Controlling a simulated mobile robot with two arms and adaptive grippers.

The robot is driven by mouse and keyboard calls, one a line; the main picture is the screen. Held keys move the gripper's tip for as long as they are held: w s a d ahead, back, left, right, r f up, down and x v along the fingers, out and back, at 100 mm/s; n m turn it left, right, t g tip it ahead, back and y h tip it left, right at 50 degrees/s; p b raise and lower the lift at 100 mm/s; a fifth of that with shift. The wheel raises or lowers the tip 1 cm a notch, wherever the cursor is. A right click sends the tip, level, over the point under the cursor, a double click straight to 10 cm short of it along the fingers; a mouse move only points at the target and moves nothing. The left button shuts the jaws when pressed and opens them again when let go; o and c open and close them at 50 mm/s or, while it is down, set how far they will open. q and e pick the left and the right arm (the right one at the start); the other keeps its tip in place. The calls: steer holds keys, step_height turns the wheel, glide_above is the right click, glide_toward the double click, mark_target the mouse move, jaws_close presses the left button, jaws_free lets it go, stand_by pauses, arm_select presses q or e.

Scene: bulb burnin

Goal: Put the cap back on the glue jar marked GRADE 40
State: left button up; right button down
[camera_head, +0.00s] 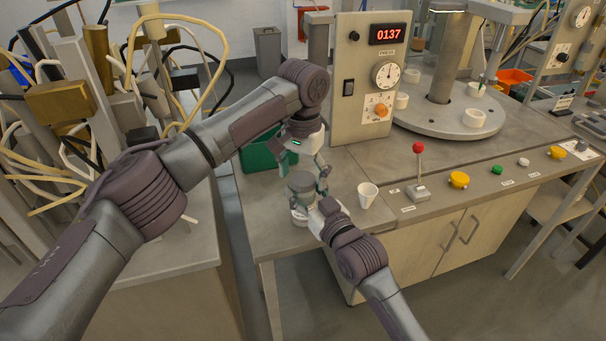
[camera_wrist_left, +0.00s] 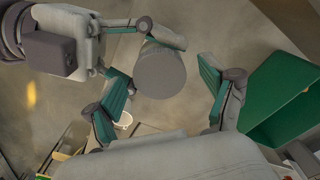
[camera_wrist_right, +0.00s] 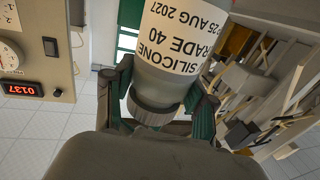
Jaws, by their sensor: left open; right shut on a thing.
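The GRADE 40 glue jar (camera_wrist_right: 172,60) is grey with a white label. It looks inverted in the right wrist view, beside a dark ribbed collar or cap (camera_wrist_right: 151,110). My right gripper (camera_head: 308,204) is shut on the jar above the bench; its green fingers flank the jar's narrow end in the right wrist view. The jar's flat grey round end (camera_wrist_left: 160,72) faces the left wrist view. My left gripper (camera_wrist_left: 165,100) is open above it, fingers apart on either side. I cannot tell whether the ribbed part is a separate cap.
A white cup (camera_head: 367,195) stands on the bench right of the grippers. A green bin (camera_head: 262,155) stands behind my left arm. A control panel (camera_head: 368,80) rises behind, and a red-knobbed lever (camera_head: 418,170) stands to the right.

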arm_select(q)
step_height(320, 180, up, 12)
stand_by(0.6)
arm_select(e)
steer(key=shift+c, duration=1.4)
jaws_free()
steer(key=v, duration=1.2)
